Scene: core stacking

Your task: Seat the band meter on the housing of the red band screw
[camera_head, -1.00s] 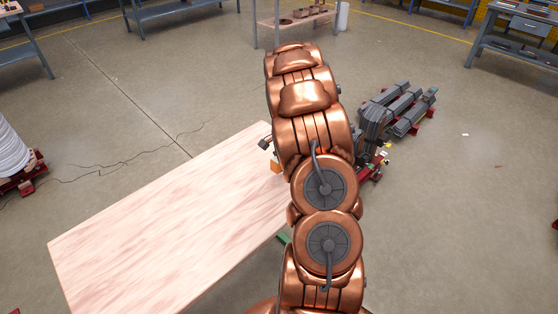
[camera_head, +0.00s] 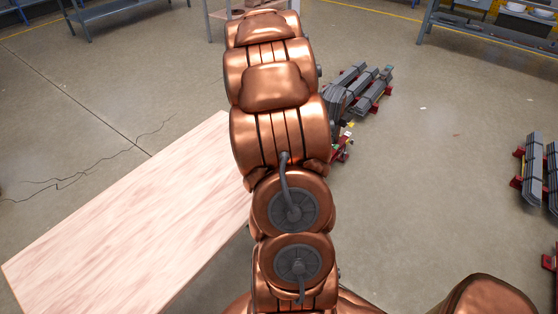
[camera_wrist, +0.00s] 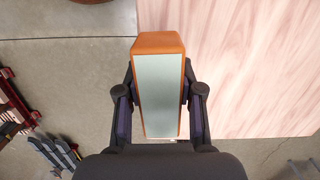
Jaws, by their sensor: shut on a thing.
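My gripper (camera_wrist: 160,92) is shut on an orange block with a pale grey-green face (camera_wrist: 158,90), which looks like the band meter. The wrist view shows dark fingers on both its long sides. The block is beside and partly over the table's edge in that view. In the head view my copper arm hides the gripper and the block. Red parts (camera_head: 342,147) show just right of my arm, at the near end of grey bars. I cannot tell whether they include the red band screw or its housing.
A bare pale wooden table (camera_head: 130,220) lies left of my arm. Grey bars on red stands (camera_head: 368,88) lie on the floor beyond, and more bars (camera_head: 532,170) stand at the right. Workbenches (camera_head: 490,35) line the back.

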